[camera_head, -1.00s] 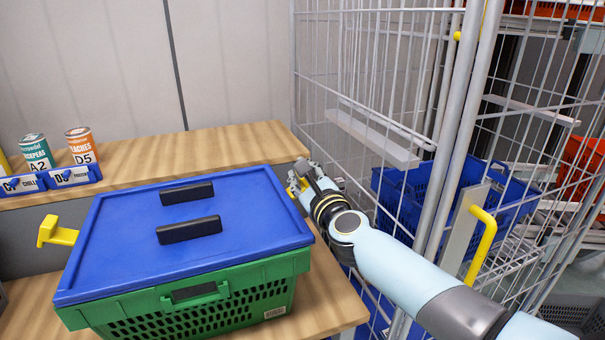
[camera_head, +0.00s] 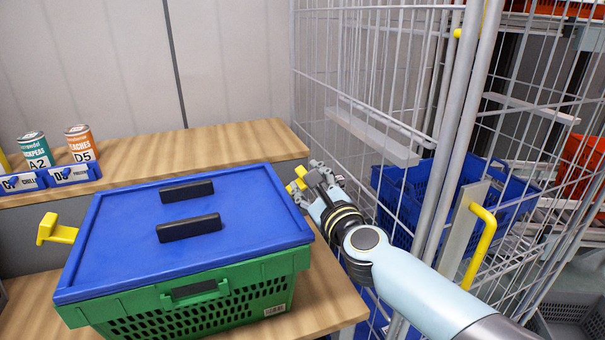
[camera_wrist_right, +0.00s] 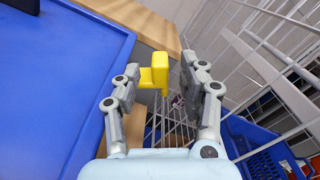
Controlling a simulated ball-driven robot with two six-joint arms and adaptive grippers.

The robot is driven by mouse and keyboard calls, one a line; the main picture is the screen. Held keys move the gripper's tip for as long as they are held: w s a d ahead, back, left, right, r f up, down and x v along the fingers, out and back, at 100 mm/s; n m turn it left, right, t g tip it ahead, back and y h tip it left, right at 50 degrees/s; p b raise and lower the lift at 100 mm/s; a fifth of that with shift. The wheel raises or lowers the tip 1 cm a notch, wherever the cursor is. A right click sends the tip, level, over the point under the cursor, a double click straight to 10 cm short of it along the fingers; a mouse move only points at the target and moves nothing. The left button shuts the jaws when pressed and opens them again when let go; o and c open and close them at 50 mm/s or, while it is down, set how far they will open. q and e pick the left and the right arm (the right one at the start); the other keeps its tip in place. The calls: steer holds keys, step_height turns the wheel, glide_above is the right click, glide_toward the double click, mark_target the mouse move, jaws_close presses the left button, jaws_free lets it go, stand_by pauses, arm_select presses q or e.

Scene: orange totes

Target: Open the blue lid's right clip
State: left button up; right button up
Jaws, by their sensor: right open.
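The blue lid (camera_head: 240,215) lies on the green crate (camera_head: 250,268) on the wooden bench. Its yellow right clip (camera_head: 297,184) sticks out past the lid's right edge, and it also shows in the wrist view (camera_wrist_right: 159,73). My right gripper (camera_head: 306,178) is open beside that edge. In the wrist view its fingers (camera_wrist_right: 162,66) stand on both sides of the clip, with a gap on the right; whether the left fingertip touches it I cannot tell. The yellow left clip (camera_head: 55,231) sticks outward from the lid's left side. My left gripper is not in view.
Two black handles (camera_head: 189,228) stand up from the lid. A wire cage (camera_head: 400,90) rises close to my right arm, with a blue basket (camera_head: 425,205) inside.

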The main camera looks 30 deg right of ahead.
steer(key=v, duration=0.7)
steer(key=shift+s, duration=0.35)
steer(key=shift+a, duration=0.1)
